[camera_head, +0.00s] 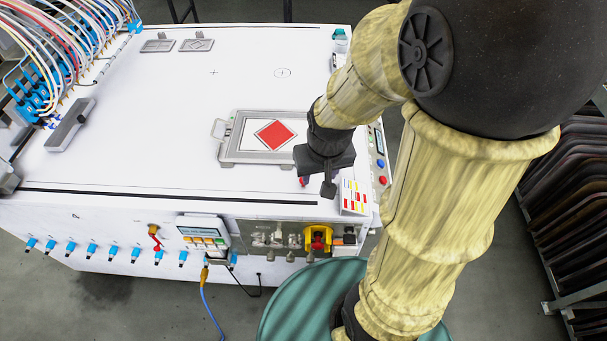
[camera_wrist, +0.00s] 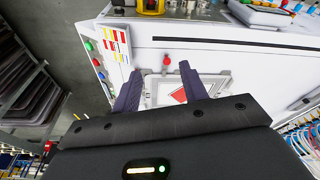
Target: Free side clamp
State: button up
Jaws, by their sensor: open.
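A grey rectangular frame (camera_head: 232,153) lies on the white table and holds a white sheet with a red diamond (camera_head: 274,135). The frame also shows in the wrist view (camera_wrist: 222,78), partly behind my fingers. A small red-tipped handle (camera_wrist: 166,60), which looks like the side clamp's, stands beside the frame. In the head view only a bit of its red (camera_head: 304,181) shows beside my gripper. My gripper (camera_head: 328,190) is over the table at the frame's near right corner. Its fingers (camera_wrist: 160,70) are open, with the red handle seen between their tips. Contact cannot be told.
A card with coloured labels (camera_head: 354,196) and a panel with red and blue buttons (camera_head: 381,165) are near the table's right edge. Blue connectors with bundled hoses (camera_head: 35,95) fill the far left. Two small grey plates (camera_head: 197,45) lie at the back. The table's middle is clear.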

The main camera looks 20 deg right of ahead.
jog(key=w+f+m+g+p, duration=0.1)
jog(key=w+m+g+p, duration=0.1)
jog(key=w, duration=1.1)
jog(key=shift+w+f+m+p, duration=0.15)
jog(key=shift+m+p, duration=0.45)
jog(key=shift+p, duration=0.5)
notch_tip(320, 180, down, 17)
jog(key=p, duration=0.3)
jog(key=shift+f+p, duration=0.15)
jog(key=shift+p, duration=0.25)
grip_shut()
